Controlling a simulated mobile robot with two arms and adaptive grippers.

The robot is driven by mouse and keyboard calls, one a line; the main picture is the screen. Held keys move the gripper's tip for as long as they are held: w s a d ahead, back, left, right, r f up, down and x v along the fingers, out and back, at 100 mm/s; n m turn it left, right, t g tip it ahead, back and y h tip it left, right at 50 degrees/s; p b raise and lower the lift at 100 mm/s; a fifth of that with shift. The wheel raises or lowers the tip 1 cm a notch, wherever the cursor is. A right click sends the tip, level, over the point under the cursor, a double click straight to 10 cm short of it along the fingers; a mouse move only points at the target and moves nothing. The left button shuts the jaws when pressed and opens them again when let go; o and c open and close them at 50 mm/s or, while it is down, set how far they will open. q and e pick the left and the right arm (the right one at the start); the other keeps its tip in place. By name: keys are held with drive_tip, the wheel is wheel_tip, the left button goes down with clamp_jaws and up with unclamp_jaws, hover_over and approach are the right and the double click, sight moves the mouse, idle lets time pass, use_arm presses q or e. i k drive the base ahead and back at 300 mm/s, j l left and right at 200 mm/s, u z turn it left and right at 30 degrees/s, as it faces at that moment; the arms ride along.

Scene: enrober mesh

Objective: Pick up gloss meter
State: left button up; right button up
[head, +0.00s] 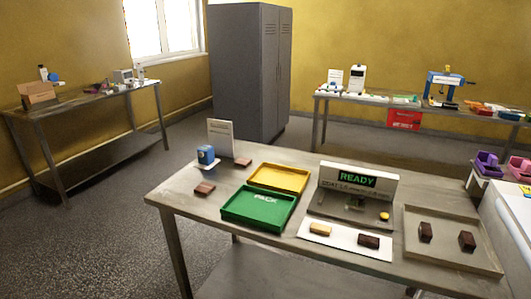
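In the head view a small blue boxy device (206,154) stands on a white pad at the left end of the near metal table (180,192). It looks like the gloss meter, but no label on it can be read. A white upright card (220,138) stands just behind it. A brown block (204,189) lies in front of it and another (243,162) lies to its right. Neither of my grippers is in view, and nothing touches the device.
The near table also holds a yellow tray (280,177), a green tray (258,208), a machine with a READY display (357,180) and a beige tray (450,247) with brown blocks. Side tables stand at left (85,97) and back right (340,96). Floor is open at left.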

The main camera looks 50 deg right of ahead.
sight(208, 158)
drive_tip(key=z, duration=1.45)
drive_tip(key=i+j+z, duration=0.25)
drive_tip(key=j, duration=0.2)
drive_tip(key=j+z, duration=0.2)
drive_tip(key=j, duration=0.2)
drive_tip(key=i+j+z, duration=0.1)
drive_tip(key=j+z, duration=0.15)
drive_tip(key=j, duration=0.25)
